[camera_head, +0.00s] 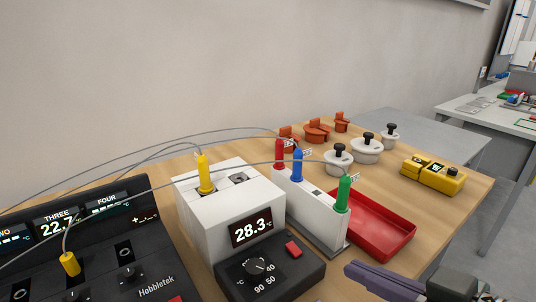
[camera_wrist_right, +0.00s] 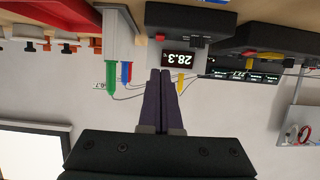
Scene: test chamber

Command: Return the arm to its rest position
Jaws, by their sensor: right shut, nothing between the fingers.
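My right gripper (camera_head: 352,268) shows at the bottom right of the head view, in front of the table's near edge. Its dark purple fingers are shut and empty. In the right wrist view, which looks upside down, the fingers (camera_wrist_right: 160,74) lie together with nothing between them. They point toward the white heater block (camera_head: 228,215), whose display reads 28.3. I see no contact between the gripper and anything on the table. My left gripper is not in view.
A red tray (camera_head: 384,226) and a white rack (camera_head: 305,205) with red, blue and green probes stand near my right gripper. A yellow device (camera_head: 433,175), orange and white weights, and a black thermometer console (camera_head: 85,240) share the table. Thin cables arch over the left side.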

